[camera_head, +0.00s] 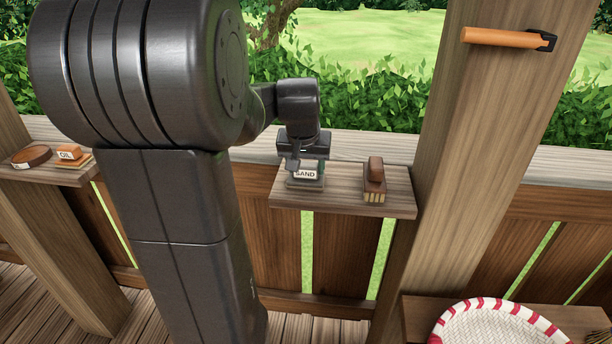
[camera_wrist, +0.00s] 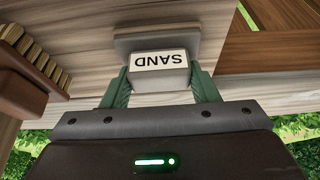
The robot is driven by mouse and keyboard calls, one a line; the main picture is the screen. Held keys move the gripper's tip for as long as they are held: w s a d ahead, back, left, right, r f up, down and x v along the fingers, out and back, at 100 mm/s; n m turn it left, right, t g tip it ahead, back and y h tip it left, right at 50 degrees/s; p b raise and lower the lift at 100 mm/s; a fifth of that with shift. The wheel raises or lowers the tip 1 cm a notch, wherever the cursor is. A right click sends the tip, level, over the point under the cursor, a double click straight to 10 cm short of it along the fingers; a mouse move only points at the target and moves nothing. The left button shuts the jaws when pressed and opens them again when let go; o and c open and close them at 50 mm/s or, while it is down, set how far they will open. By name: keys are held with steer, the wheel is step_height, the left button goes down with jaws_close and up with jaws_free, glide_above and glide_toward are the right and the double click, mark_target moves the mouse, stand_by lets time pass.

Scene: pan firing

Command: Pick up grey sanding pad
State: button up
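The grey sanding pad (camera_head: 305,184) has a block on top with a white SAND label. It is at the left part of the small wooden shelf in the head view. In the wrist view the pad (camera_wrist: 160,80) shows its label upside down, with its wider base beyond the block. My gripper (camera_head: 305,165) is directly over the pad. Its green fingers (camera_wrist: 160,88) stand on both sides of the block, with no visible gap on either side. I cannot see any clear space under the pad.
A brown brush (camera_head: 374,183) lies to the right on the same shelf (camera_head: 340,200). An orange-handled tool (camera_head: 505,38) hangs on the post. An OIL block (camera_head: 70,155) and a round brown item (camera_head: 31,157) sit on the left shelf. A woven basket (camera_head: 495,325) is at lower right.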

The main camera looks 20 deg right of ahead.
mark_target(306, 164)
steer(key=shift+c, duration=1.4)
steer(key=shift+r, duration=0.15)
step_height(306, 164, up, 10)
steer(key=shift+f, duration=0.1)
steer(key=o, duration=0.4)
steer(key=c, duration=0.5)
